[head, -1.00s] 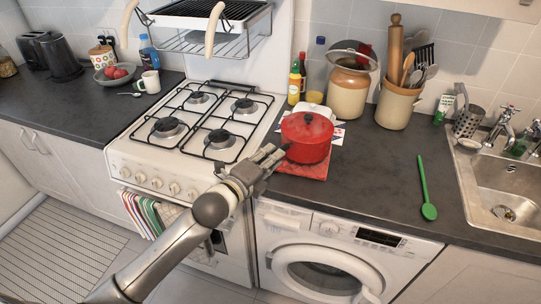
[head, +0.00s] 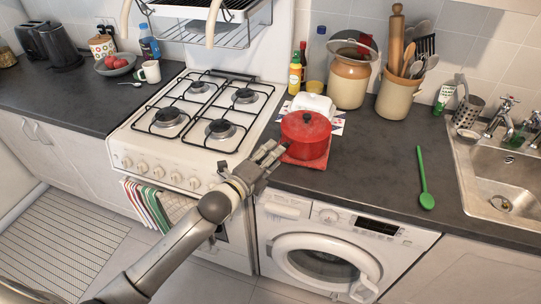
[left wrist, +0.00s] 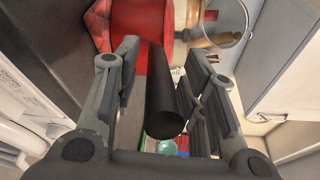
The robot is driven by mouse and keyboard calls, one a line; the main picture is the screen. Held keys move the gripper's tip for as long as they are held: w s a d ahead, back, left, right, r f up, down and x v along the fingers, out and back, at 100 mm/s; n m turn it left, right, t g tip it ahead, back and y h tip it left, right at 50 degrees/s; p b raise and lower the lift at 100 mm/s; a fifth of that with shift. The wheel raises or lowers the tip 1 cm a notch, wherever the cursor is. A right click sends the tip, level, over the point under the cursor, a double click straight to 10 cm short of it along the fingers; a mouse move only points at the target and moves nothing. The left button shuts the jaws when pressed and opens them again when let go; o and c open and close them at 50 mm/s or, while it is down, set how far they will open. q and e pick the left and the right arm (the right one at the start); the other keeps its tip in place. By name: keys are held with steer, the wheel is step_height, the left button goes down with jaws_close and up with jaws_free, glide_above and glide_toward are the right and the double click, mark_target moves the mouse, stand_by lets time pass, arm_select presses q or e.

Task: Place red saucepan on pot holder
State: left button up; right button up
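The red saucepan (head: 306,133) stands upright on the red pot holder (head: 318,161) at the counter's front, right of the stove. The holder shows around its front and right edge. In the left wrist view the saucepan's red side (left wrist: 88,38) is at the top left, and its black handle (left wrist: 165,100) runs between my fingers. My left gripper (head: 274,153) is at the front left of the saucepan. In the left wrist view the gripper (left wrist: 158,75) is open around the handle, with gaps on both sides. My right gripper is not in view.
A white dish (head: 313,104) is just behind the saucepan. A storage jar (head: 348,85) and a utensil crock (head: 397,95) stand further back. The stove (head: 205,115) is to the left. A green spoon (head: 424,180) and the sink (head: 500,185) are to the right.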

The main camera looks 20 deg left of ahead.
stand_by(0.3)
arm_select(q)
steer(key=b+v, duration=0.2)
steer(key=v, duration=1)
steer(key=shift+f, duration=0.15)
steer(key=a+f+n+g+y, duration=0.2)
steer(key=a+f+n, duration=0.15)
steer(key=f, duration=0.75)
steer(key=a+f+n+g+y, duration=0.1)
steer(key=a+f+n, duration=0.25)
steer(key=f, duration=0.65)
steer(key=s+a+f+n+g+y, duration=0.1)
steer(key=s+f+n+g, duration=0.15)
steer(key=s+f, duration=0.4)
steer(key=s+f+n+g+y, duration=0.1)
steer(key=s+f+n+g, duration=0.15)
steer(key=f, duration=0.75)
steer(key=s+d+f+n+g, duration=0.1)
steer(key=s+f+n+g, duration=0.1)
steer(key=s+f, duration=0.4)
steer(key=s+d+f+n+g, duration=0.2)
steer(key=s+f+n, duration=0.2)
steer(key=s, duration=1.1)
steer(key=s+d+f+n+g, duration=0.2)
steer(key=s+f+n, duration=0.1)
steer(key=s+f, duration=0.7)
steer(key=shift+s+g, duration=0.4)
steer(key=shift+s, duration=0.1)
